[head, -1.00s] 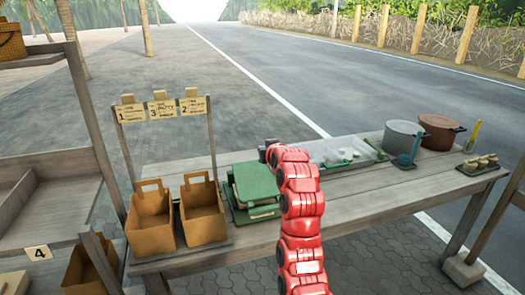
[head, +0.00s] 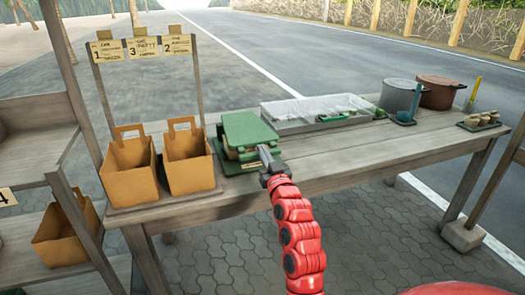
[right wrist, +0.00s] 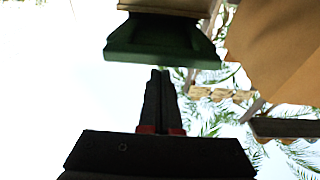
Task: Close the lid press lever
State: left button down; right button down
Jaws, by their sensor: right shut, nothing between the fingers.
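The green lid press (head: 248,130) stands on the wooden table, right of two paper bags. Its upper green plate sits over a paler layer on a green base. I cannot make out the lever as a separate part. My right gripper (head: 263,153) is at the press's front right corner, fingers shut and empty. In the right wrist view the shut fingertips (right wrist: 160,72) point at a green part of the press (right wrist: 160,42), just short of it or touching; I cannot tell which. My left gripper is not in view.
Two brown paper bags (head: 131,172) stand left of the press, under a frame with numbered order cards (head: 143,48). A clear tray (head: 290,124) lies behind and right. Pots (head: 400,96) and a small tray of pale pieces (head: 482,121) stand far right. The front middle tabletop (head: 370,155) is clear.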

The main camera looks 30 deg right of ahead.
jog(key=shift+f, duration=0.25)
dwell(0.3)
notch_tip(320, 180, up, 4)
jog(key=p, duration=0.2)
jog(key=f+v, duration=0.1)
jog(key=v, duration=0.9)
jog(key=shift+f, duration=0.15)
jog(key=shift+w, duration=0.15)
